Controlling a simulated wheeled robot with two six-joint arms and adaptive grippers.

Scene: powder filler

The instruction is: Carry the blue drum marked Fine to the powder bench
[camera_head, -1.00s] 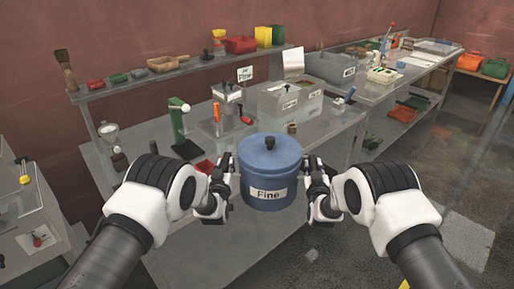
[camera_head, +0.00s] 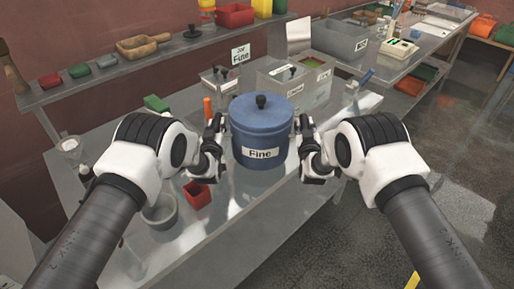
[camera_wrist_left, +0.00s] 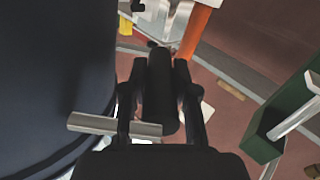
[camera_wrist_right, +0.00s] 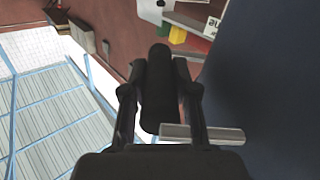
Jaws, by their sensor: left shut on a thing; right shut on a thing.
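The blue drum (camera_head: 262,125) with a lid, a dark knob and a white "Fine" label is upright in the middle of the head view. My left gripper (camera_head: 221,145) is shut on its left side handle, and my right gripper (camera_head: 303,145) is shut on its right side handle. In the left wrist view the fingers (camera_wrist_left: 161,95) close around a dark grip, with the drum wall (camera_wrist_left: 50,80) at left. In the right wrist view the fingers (camera_wrist_right: 160,95) do likewise, with the drum wall (camera_wrist_right: 265,90) at right. The grey powder bench (camera_head: 215,235) is below and behind the drum; whether they touch is hidden.
A grey bowl (camera_head: 160,211) and a red box (camera_head: 197,195) stand on the bench left of the drum. Grey bins (camera_head: 295,85) stand behind it. Bare bench top shows in front.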

